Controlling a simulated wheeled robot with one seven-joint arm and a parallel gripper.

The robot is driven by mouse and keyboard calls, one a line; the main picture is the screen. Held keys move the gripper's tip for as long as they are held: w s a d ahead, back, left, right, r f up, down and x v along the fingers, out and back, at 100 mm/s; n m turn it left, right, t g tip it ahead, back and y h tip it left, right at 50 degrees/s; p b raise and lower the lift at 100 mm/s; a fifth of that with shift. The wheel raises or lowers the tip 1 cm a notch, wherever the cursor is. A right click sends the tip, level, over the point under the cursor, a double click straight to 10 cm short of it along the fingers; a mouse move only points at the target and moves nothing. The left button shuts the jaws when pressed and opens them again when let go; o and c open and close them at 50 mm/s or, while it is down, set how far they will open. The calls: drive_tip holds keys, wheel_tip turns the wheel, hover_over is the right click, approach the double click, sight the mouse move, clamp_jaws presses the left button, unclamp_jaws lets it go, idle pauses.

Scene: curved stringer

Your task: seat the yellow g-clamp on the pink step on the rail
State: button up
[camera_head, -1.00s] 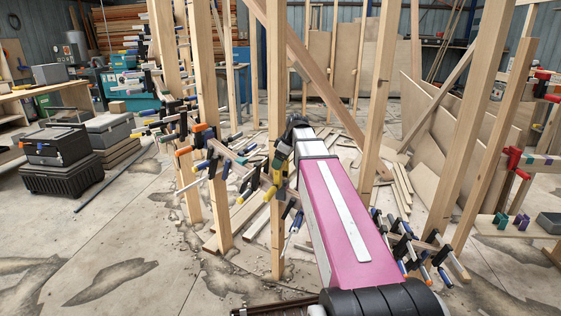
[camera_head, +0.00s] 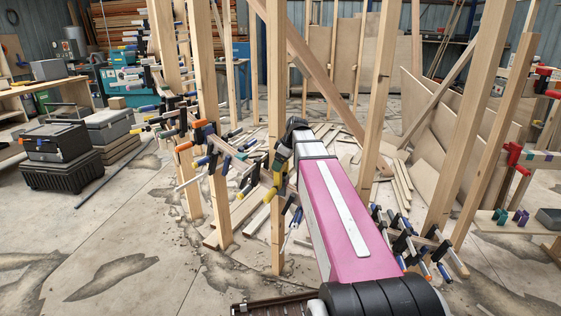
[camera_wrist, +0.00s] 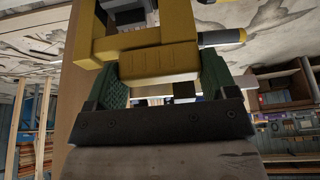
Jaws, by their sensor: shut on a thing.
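The yellow g-clamp (camera_wrist: 160,62) is held between the green pads of my gripper (camera_wrist: 163,76), which is shut on its body. In the wrist view the clamp's frame reaches up past the top edge, with a dark screw end pointing right. In the head view the clamp (camera_head: 278,168) shows only in part, beside my gripper (camera_head: 284,155) and close to an upright wooden post (camera_head: 277,240). I cannot tell whether it touches the post. I cannot make out the pink step or tell which timber is the rail.
Several other clamps (camera_head: 210,150) hang on the timbers left of my gripper, and more clamps (camera_head: 405,240) sit low at the right. Upright posts (camera_head: 375,110) stand close around my arm. Black boxes (camera_head: 62,160) stand at the left. The floor (camera_head: 130,250) at front left is clear.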

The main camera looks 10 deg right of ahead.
drive_tip(key=shift+f, duration=0.25)
drive_tip(key=shift+f, duration=0.1)
idle(0.3)
drive_tip(key=shift+f, duration=1.4)
drive_tip(key=shift+f, duration=0.25)
drive_tip(key=shift+f, duration=0.3)
drive_tip(key=o, duration=1.3)
drive_tip(key=shift+o, duration=0.2)
drive_tip(key=v, duration=1.1)
